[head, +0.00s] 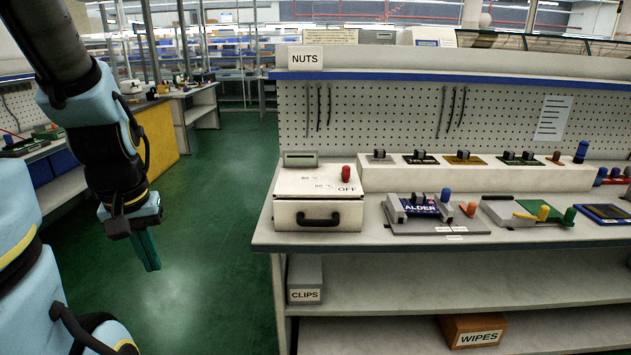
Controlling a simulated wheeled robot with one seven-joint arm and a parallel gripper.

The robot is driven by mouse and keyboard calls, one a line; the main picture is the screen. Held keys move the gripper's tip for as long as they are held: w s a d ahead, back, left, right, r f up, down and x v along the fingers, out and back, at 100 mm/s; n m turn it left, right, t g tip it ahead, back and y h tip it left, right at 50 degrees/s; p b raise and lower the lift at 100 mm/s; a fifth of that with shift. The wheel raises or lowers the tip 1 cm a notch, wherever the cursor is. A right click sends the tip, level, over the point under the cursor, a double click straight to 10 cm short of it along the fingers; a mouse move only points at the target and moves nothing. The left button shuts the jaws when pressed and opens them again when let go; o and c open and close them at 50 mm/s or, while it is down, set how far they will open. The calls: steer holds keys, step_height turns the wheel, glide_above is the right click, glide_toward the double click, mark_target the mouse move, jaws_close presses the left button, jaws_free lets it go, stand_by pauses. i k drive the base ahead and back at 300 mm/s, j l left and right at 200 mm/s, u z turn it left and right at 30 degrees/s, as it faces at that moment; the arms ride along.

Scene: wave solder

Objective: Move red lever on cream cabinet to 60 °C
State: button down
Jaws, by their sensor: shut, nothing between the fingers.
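The cream cabinet (297,215) stands at the left end of the workbench, with a black handle on its front. The red lever (346,173) stands up from its top at the right, just above the OFF mark. Marks that look like 60 °C and 80 °C lie to the left of the lever, small and hard to read. My gripper (149,262) hangs over the green floor, left of the bench and apart from the cabinet. Its green fingers point down and are together, with nothing between them.
The workbench's left edge (262,240) lies between my gripper and the cabinet. A fixture with a board marked ALDER (422,206) sits right of the cabinet. A NUTS sign (306,58) is on the upper shelf. Open floor (215,270) surrounds my gripper.

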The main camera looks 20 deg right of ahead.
mark_target(346, 168)
steer(key=z, duration=0.95)
